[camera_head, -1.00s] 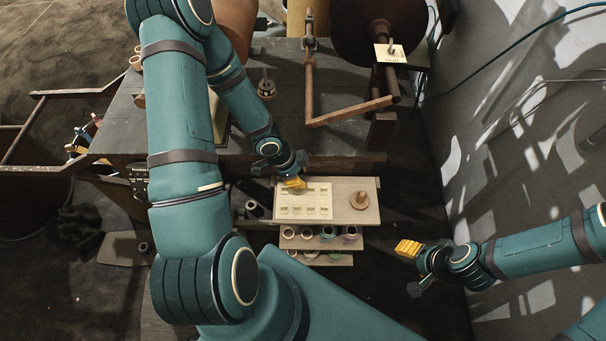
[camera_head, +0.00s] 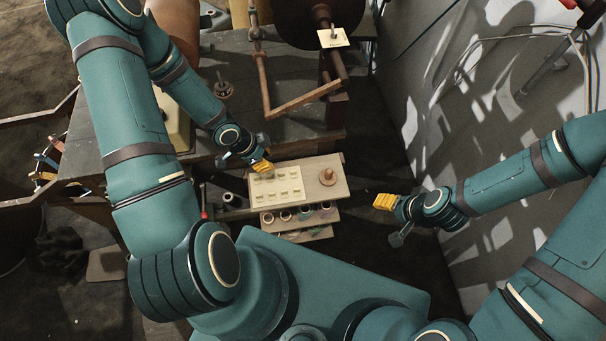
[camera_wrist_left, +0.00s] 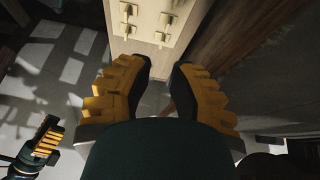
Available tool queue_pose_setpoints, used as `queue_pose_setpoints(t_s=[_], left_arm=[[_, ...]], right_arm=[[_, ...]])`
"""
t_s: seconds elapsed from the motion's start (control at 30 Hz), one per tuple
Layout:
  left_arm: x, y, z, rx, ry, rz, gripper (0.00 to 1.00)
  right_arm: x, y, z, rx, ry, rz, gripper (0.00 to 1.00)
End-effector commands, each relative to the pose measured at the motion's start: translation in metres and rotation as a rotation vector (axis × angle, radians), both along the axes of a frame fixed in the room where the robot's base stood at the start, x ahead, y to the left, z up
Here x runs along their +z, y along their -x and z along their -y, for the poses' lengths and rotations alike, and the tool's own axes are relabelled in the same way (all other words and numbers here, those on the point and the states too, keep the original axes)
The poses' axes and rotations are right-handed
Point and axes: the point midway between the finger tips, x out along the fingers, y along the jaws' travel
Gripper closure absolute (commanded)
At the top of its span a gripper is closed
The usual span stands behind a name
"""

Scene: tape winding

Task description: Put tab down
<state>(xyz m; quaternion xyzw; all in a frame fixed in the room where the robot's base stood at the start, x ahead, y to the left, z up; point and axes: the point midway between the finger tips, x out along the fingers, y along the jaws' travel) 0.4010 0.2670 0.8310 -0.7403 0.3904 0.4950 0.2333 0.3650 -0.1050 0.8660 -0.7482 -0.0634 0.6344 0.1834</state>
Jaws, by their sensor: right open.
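A cream board (camera_head: 277,199) with several small pale tabs (camera_head: 284,194) in rows lies on the left part of a wooden stand's top. My left gripper (camera_head: 263,166), with yellow fingers, is at the board's far edge in the head view. In the left wrist view its fingers (camera_wrist_left: 160,85) stand apart with a gap and no tab visible between them. The board with its tabs (camera_wrist_left: 166,18) shows beyond the fingertips. My right gripper (camera_head: 384,202) is open, right of the stand and away from the board; I see nothing in it.
A round wooden piece with a peg (camera_head: 327,177) stands on the right of the stand top. Lower shelves hold several rolls (camera_head: 304,214). A dark workbench (camera_head: 290,122) with a wooden crank arm (camera_head: 300,97) is behind. A grey wall (camera_head: 450,110) bounds the right.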

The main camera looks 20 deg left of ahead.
Motion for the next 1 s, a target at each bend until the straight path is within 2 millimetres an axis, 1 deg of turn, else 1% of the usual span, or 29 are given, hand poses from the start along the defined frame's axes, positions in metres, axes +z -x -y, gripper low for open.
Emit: queue_pose_setpoints(t_s=[0.03,0.17,0.2,0.3,0.43,0.53,0.6,0.7,1.0], left_arm=[[0.003,-0.001,0.015,0.041,0.027,-0.017,0.82],[0.014,-0.002,0.062,0.244,0.115,-0.098,0.82],[0.017,-0.001,0.077,0.318,0.14,-0.129,0.82],[0.024,0.004,0.109,0.503,0.187,-0.208,0.82],[0.03,0.016,0.139,0.727,0.212,-0.299,0.82],[0.033,0.025,0.152,0.864,0.211,-0.347,0.82],[0.034,0.03,0.158,0.935,0.207,-0.369,0.82],[0.035,0.035,0.161,0.995,0.201,-0.386,0.82],[0.035,0.036,0.162,1.023,0.199,-0.393,0.82]], right_arm=[[0.0,0.0,0.0,0.0,0.0,0.0,0.38],[0.0,0.0,0.0,0.0,0.0,0.0,0.38],[0.0,0.0,0.0,0.0,0.0,0.0,0.38],[0.0,0.0,0.0,0.0,0.0,0.0,0.38],[0.0,0.0,0.0,0.0,0.0,0.0,0.38],[0.0,0.0,0.0,0.0,0.0,0.0,0.38],[0.0,0.0,0.0,0.0,0.0,0.0,0.38],[0.0,0.0,0.0,0.0,0.0,0.0,0.38],[0.0,0.0,0.0,0.0,0.0,0.0,0.38]])
